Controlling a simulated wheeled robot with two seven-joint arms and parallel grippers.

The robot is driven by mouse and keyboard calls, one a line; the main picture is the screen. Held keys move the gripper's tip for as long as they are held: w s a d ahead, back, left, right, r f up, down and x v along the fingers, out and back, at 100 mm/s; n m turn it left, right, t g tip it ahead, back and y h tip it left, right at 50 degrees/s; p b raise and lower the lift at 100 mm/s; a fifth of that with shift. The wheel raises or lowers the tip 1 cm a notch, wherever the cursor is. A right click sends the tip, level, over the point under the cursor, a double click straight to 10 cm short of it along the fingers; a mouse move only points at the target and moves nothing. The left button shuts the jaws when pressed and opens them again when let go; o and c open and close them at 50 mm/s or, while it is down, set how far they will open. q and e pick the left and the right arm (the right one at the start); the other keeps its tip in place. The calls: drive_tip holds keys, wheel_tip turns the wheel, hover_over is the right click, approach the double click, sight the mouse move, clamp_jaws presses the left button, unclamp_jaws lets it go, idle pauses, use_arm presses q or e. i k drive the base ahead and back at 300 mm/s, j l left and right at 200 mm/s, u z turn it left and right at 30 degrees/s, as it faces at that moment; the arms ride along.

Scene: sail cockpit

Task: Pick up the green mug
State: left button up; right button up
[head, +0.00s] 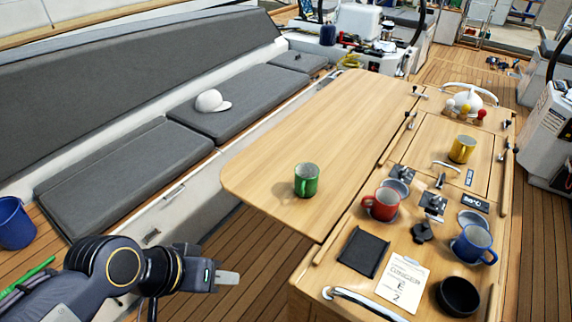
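The green mug (306,181) stands upright on the bare wooden table leaf (277,150), near its front end. My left gripper (228,278) is at the lower left, in front of and left of the mug, clear of the table and touching nothing. Its fingers show side-on, so I cannot tell whether they are apart. My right gripper is not in view.
On the centre console right of the leaf stand a red mug (381,204), a blue mug (474,245), a yellow mug (461,149), a black bowl (458,296) and a paper card (402,278). The leaf around the green mug is clear. A white cap (212,101) lies on the bench.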

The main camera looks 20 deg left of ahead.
sight(306, 173)
drive_tip(key=i+j, duration=0.1)
drive_tip(key=j, duration=0.25)
drive_tip(key=i+j+u, duration=0.15)
drive_tip(key=j, duration=0.55)
drive_tip(key=i+j+u, duration=0.15)
drive_tip(key=j, duration=0.2)
drive_tip(key=i+j, duration=0.3)
drive_tip(key=i, duration=0.2)
drive_tip(key=u, duration=0.05)
